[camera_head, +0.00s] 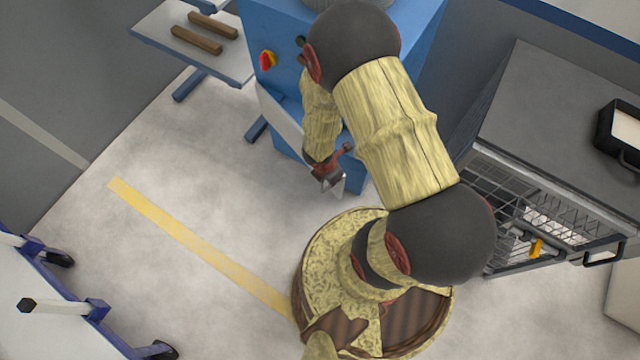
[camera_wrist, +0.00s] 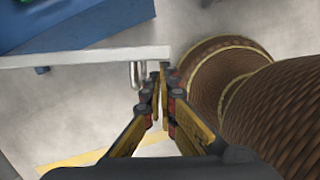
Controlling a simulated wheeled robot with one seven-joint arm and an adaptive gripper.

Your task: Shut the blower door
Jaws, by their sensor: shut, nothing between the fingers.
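The blue blower cabinet (camera_head: 345,70) stands at the top middle of the head view, with its lower part partly behind my arm. A pale panel (camera_head: 279,118), apparently its door, stands out from the cabinet's lower front. In the wrist view the panel's edge (camera_wrist: 75,58) runs from the left to near my fingertips, with a metal handle-like cylinder (camera_wrist: 137,74) below its end. My gripper (camera_head: 332,180) is shut and empty beside the panel's end. Its fingertips (camera_wrist: 160,78) are close to the cylinder; I cannot tell whether they touch.
A small table (camera_head: 160,22) with wooden bars stands at upper left. A grey bench with wire baskets (camera_head: 540,100) is at right. A blue-and-white wheeled frame (camera_head: 60,306) is at lower left. The floor between is clear.

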